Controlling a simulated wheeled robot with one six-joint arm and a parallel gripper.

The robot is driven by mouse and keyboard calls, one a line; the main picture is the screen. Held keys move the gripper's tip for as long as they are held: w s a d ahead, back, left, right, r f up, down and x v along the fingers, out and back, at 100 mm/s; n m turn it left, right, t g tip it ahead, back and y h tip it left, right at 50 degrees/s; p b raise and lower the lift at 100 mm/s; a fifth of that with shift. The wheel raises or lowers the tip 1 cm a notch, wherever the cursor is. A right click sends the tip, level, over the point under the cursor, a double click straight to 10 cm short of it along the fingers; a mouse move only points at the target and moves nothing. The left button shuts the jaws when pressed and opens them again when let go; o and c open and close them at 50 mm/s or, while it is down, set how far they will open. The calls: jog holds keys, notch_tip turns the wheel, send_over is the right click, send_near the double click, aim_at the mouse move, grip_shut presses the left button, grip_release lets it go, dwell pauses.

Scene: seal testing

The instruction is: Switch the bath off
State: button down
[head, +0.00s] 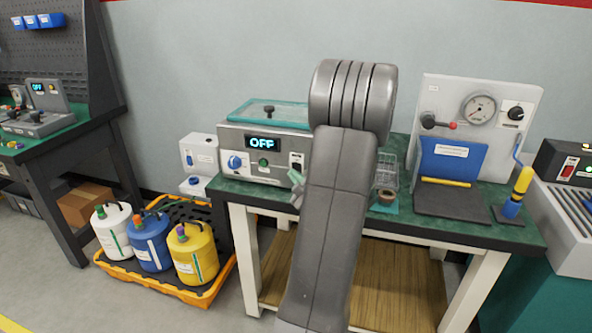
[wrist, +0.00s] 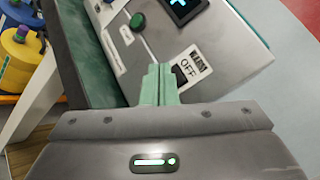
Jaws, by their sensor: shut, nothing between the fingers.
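The bath (head: 225,140) is a grey box with a teal lid on the green bench, and its display (head: 262,143) reads OFF. Its front has a blue knob (head: 235,162), a green button (head: 263,162) and a small dark switch at the right end. In the wrist view that switch (wrist: 182,76) sits beside a white label with OFF on it. My gripper (head: 297,187) is shut and empty at the front's lower right. In the wrist view its green fingertips (wrist: 158,72) are right beside the switch and partly cover it; contact cannot be told.
My arm hides the bench middle. To its right are a wire basket (head: 386,172), a gauge panel (head: 480,100) and a yellow-handled tool (head: 520,185). A white dispenser (head: 199,155) stands left of the bath. Several jugs stand in an orange tray (head: 190,292) on the floor.

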jog(key=shift+s+a+f+b, duration=0.1)
jog(key=shift+s+a+b, duration=0.15)
jog(key=shift+s+b, duration=0.4)
jog(key=shift+s+a+f+b, duration=0.1)
jog(key=shift+s+a+b, duration=0.2)
jog(key=shift+s, duration=0.65)
jog(key=shift+s+a+f+b, duration=0.1)
jog(key=shift+s+a+b, duration=0.1)
jog(key=shift+s+b, duration=0.45)
jog(key=shift+s, duration=0.1)
jog(key=w+p, duration=0.1)
jog(key=p, duration=0.2)
jog(key=shift+w+d+r+p, duration=0.3)
jog(key=shift+w+r+p, duration=0.05)
jog(key=shift+p, duration=0.05)
jog(key=shift+p, duration=0.85)
jog(key=shift+s+a+f+b, duration=0.25)
jog(key=shift+s+b, duration=0.3)
jog(key=shift+s, duration=0.35)
jog(key=shift+s+a+f+b, duration=0.15)
jog(key=shift+s+a+b, duration=0.3)
jog(key=shift+s, duration=0.4)
jog(key=shift+s+a+f+b, duration=0.2)
jog(key=shift+s+b, duration=0.4)
jog(key=shift+s, duration=0.3)
